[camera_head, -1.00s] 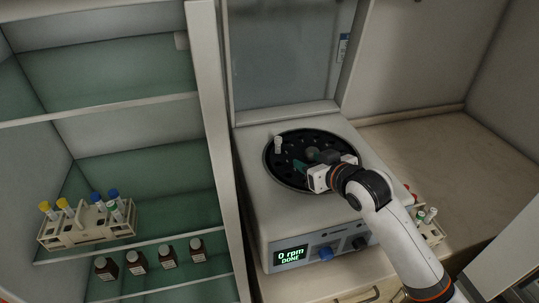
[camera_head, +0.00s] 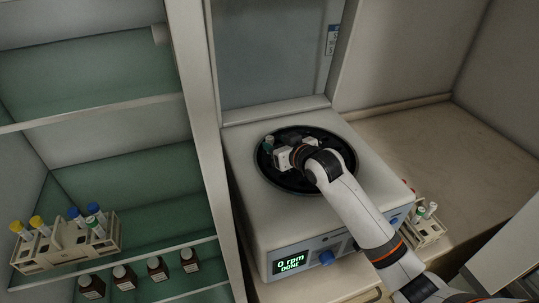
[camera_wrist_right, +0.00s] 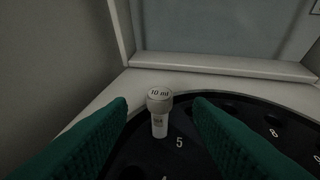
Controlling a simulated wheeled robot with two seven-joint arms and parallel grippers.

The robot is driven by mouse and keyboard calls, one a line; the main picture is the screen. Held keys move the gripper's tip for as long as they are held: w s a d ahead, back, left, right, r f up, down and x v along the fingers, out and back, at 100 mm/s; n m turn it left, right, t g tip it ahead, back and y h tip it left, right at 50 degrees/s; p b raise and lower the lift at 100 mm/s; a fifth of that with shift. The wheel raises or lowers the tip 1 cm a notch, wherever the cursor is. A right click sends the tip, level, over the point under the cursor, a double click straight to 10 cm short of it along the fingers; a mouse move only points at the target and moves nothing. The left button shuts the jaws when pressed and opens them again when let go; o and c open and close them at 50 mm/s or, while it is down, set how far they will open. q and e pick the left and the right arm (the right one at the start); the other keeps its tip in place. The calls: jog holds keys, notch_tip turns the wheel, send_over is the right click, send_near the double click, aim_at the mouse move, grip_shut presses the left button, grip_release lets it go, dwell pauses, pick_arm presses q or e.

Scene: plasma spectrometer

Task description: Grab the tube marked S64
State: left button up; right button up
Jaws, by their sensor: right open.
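A white-capped tube (camera_wrist_right: 159,112) stands upright in the dark rotor (camera_head: 315,181) of the centrifuge, beside the number 5. Its cap reads "10 ml"; the small label on its body is too small to read, so I cannot confirm S64. My right gripper (camera_head: 271,152) is over the left part of the rotor, close to the tube. In the right wrist view its two green fingers (camera_wrist_right: 161,104) are apart, with the tube seen between their tips and not gripped. In the head view the gripper partly hides the tube. My left gripper is not in view.
The centrifuge (camera_head: 245,200) has its lid raised and its display reads "0 rpm DONE". A rack (camera_head: 425,233) with tubes stands to its right, partly behind my right arm. Shelves at left hold another tube rack (camera_head: 70,250) and several brown bottles (camera_head: 157,268).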

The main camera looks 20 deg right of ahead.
aim_at(271, 140)
jog(key=p+x, duration=0.1)
jog(key=x, duration=0.3)
jog(key=shift+r+p, duration=0.25)
jog(key=shift+p, duration=0.15)
jog(key=shift+w+a+f, duration=0.1)
jog(key=shift+w+f, duration=0.1)
jog(key=shift+w, duration=0.1)
jog(key=shift+s, duration=0.1)
jog(key=shift+c, duration=1.3)
grip_shut()
